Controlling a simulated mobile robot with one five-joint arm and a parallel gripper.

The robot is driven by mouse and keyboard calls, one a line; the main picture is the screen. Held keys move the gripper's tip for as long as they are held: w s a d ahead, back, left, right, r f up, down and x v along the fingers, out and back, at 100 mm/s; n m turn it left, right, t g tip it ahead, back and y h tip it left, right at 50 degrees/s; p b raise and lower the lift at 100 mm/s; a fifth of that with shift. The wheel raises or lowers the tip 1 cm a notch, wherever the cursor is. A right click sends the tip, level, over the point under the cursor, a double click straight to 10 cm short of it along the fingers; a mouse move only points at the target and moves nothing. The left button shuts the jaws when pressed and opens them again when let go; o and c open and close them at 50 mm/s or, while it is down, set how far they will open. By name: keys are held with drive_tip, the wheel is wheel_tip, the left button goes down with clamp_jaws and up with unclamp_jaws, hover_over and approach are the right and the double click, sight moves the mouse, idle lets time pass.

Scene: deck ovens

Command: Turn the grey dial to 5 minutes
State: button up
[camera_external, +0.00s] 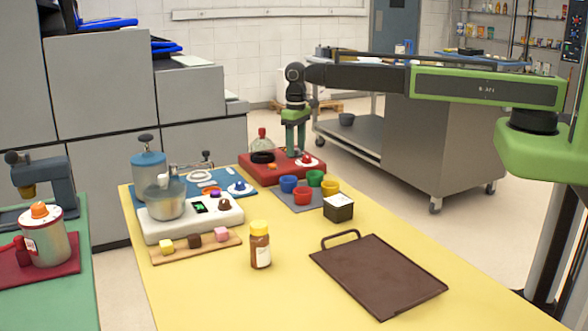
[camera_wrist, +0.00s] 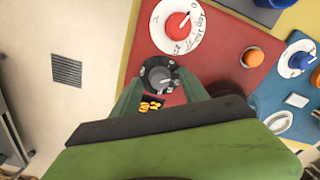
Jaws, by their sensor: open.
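The grey dial (camera_wrist: 158,77), with a dark marked ring around it, sits on a red base (camera_wrist: 208,72) in the wrist view. My gripper (camera_wrist: 159,82) points down over it, its two green fingers open on either side of the dial. I cannot tell whether they touch it. A small display with yellow figures (camera_wrist: 151,106) shows beside the dial; the figures are too blurred to read. In the external view my gripper (camera_external: 296,150) is over the red base (camera_external: 262,174) at the table's back; the grey dial is not clearly visible there.
A red knob on a white dial (camera_wrist: 178,24) is close to the grey dial. An orange button (camera_wrist: 253,56) and a blue knob (camera_wrist: 301,59) are to the right. Coloured cups (camera_external: 303,197), a black box (camera_external: 338,208) and a brown tray (camera_external: 377,277) stand nearer on the yellow table.

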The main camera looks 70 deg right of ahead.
sight(296, 149)
wheel_tip(296, 149, up, 17)
drive_tip(key=p, duration=1.7)
drive_tip(key=shift+r, duration=0.2)
drive_tip(key=s+d+f+n+b, duration=0.1)
drive_tip(key=s+f+b, duration=0.3)
drive_tip(key=s, duration=0.6)
drive_tip(key=s+d+f+n+b, duration=0.1)
drive_tip(key=s+f+b, duration=0.3)
drive_tip(key=s, duration=0.7)
drive_tip(key=shift+d+f+n, duration=0.3)
drive_tip(key=shift+s, duration=0.1)
